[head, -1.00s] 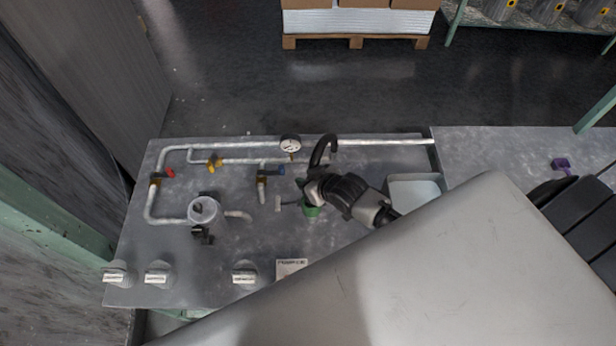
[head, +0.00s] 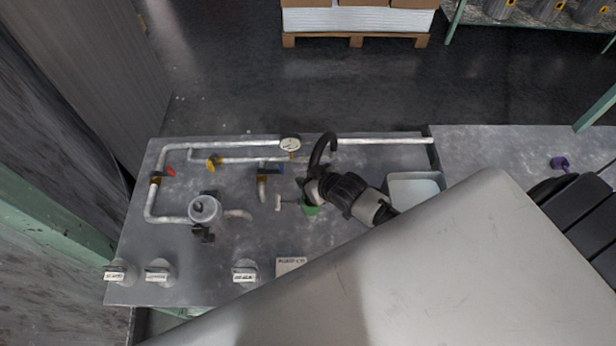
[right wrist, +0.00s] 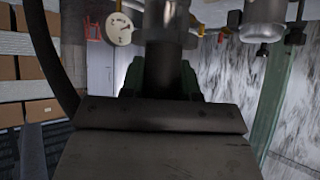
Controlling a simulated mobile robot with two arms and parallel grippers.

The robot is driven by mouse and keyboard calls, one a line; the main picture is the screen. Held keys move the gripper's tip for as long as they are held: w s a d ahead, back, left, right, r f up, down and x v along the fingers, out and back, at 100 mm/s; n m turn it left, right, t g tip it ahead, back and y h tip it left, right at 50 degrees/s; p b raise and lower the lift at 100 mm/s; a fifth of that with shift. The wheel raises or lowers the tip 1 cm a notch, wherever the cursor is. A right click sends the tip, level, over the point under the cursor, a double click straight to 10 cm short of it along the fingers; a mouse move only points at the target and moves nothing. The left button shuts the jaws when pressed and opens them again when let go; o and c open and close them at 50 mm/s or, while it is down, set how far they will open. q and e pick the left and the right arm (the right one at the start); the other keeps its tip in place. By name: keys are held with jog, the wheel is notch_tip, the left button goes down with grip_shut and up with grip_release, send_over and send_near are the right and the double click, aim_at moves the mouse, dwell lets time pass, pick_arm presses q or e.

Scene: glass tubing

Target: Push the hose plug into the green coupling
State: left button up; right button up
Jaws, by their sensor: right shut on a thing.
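The green coupling (head: 311,210) stands on the grey bench, partly covered by my right gripper (head: 313,190). My right gripper is shut on the hose plug, whose body is mostly hidden by the fingers in the head view. The black hose (head: 324,148) curves up and over from the gripper. In the right wrist view a dark upright cylinder (right wrist: 167,70) shows beyond the fingers, with green parts (right wrist: 134,77) on both sides of it. The hose (right wrist: 48,55) bends down at the left there. I cannot tell how deep the plug sits. My left gripper is not in view.
White pipes (head: 240,144) with a gauge (head: 290,144) and coloured valve handles run along the bench behind. A clear-topped cylinder (head: 204,209) and several labelled knobs (head: 245,271) are to the left. A pale tray (head: 414,190) lies right of the gripper.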

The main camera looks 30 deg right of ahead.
jog(key=shift+p, duration=0.45)
dwell(0.8)
jog(key=shift+f+b, duration=1.95)
jog(key=shift+f, duration=0.7)
jog(key=o, duration=1.1)
jog(key=shift+s, duration=0.1)
jog(key=v, duration=1)
jog(key=shift+s+r, duration=0.15)
jog(key=shift+r, duration=0.1)
jog(key=shift+s, duration=0.1)
